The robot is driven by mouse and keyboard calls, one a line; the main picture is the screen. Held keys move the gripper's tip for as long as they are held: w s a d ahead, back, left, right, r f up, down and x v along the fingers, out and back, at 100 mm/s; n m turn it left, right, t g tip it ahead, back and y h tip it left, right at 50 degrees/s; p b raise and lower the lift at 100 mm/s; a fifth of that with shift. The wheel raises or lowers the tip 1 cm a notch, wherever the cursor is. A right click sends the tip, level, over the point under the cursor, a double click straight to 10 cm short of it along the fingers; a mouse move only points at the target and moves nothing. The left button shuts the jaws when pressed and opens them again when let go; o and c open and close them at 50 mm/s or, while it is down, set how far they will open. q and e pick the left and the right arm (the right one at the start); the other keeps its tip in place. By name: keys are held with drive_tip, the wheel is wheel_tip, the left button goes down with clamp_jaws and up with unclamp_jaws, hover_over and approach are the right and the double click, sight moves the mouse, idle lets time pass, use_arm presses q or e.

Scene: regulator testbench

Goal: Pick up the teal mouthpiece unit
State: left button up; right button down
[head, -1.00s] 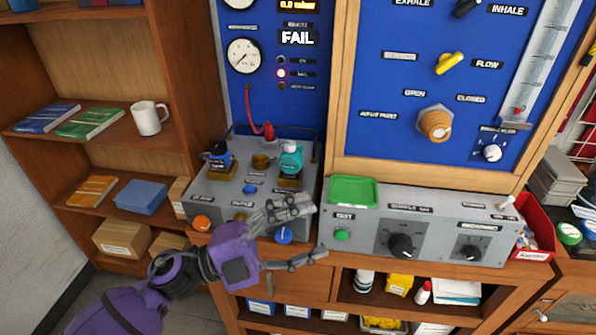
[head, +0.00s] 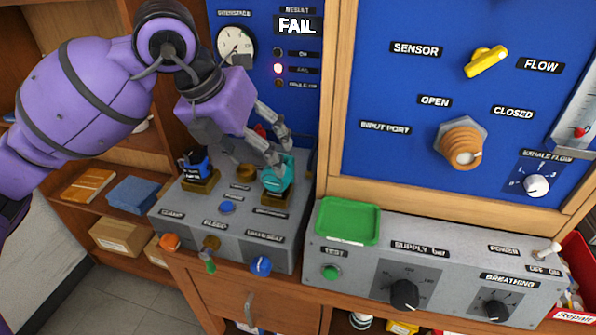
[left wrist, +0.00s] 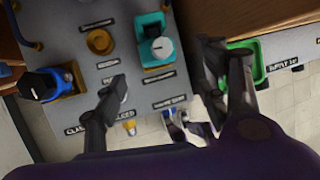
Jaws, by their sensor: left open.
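The teal mouthpiece unit (head: 277,177) sits upright on a brass-coloured mount at the right of the small grey console. It also shows in the left wrist view (left wrist: 155,47), with a pale round knob on it. My left gripper (head: 279,154) is open just above and behind the unit, its fingers partly covering its top. In the left wrist view my left gripper (left wrist: 166,66) has its fingers spread, with the unit ahead between them. I cannot tell whether a finger touches it.
A blue unit (head: 196,167) stands on a similar mount at the console's left. The blue wall panel (head: 395,75) rises close behind. A green tray (head: 348,221) lies on the grey supply box (head: 420,268) at right. Knobs line the console front (head: 200,240).

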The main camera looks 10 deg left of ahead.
sight(270, 168)
use_arm(q)
drive_tip(key=x, duration=0.7)
drive_tip(key=shift+w+a+f, duration=0.1)
drive_tip(key=shift+w+f, duration=0.2)
drive_tip(key=shift+w, duration=0.15)
drive_tip(key=c, duration=1.4)
